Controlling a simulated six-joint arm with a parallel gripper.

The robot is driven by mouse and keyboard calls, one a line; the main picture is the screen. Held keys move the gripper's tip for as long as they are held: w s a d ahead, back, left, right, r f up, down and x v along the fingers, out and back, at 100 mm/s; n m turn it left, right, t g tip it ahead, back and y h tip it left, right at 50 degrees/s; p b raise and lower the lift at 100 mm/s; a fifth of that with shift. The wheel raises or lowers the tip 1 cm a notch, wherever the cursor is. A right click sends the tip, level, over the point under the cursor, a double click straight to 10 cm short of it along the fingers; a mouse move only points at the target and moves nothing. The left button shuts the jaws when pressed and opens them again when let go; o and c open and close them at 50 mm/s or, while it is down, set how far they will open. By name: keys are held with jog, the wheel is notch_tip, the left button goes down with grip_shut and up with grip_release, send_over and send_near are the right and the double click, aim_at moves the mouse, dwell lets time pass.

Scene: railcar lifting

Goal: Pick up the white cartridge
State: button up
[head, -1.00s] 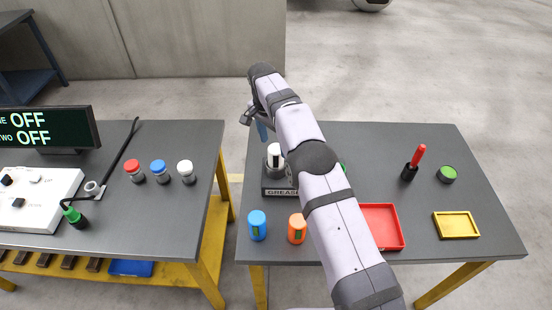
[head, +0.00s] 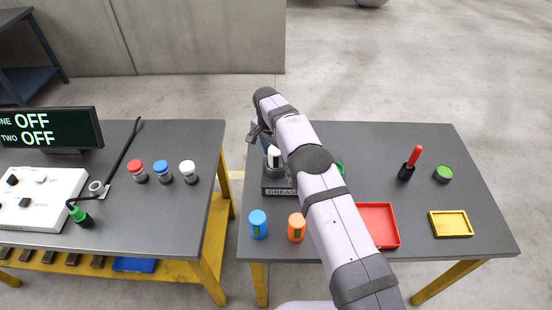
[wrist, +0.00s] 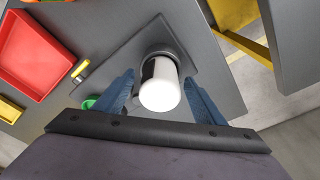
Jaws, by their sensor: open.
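The white cartridge (head: 273,153) stands upright in a dark holder on the base marked "GREASE" (head: 277,191), at the left of the right table. In the wrist view the white cartridge (wrist: 160,92) shows its round white top and a dark band on its side. My gripper (wrist: 160,90) is open, with one blue finger on each side of the cartridge and a visible gap on both sides. In the head view my gripper (head: 264,138) is just behind and above the cartridge, partly hidden by my arm.
On the right table are a blue cartridge (head: 258,224), an orange one (head: 296,228), a red tray (head: 378,226), a yellow tray (head: 451,224), a red-handled tool (head: 412,162) and a green-topped item (head: 443,174). The left table holds a control box (head: 40,200) and three capped jars.

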jog(key=c, duration=1.3)
jog(key=shift+r, duration=0.15)
notch_tip(320, 180, up, 8)
jog(key=shift+r+b, duration=0.1)
jog(key=shift+b, duration=0.85)
jog(key=shift+r, duration=0.75)
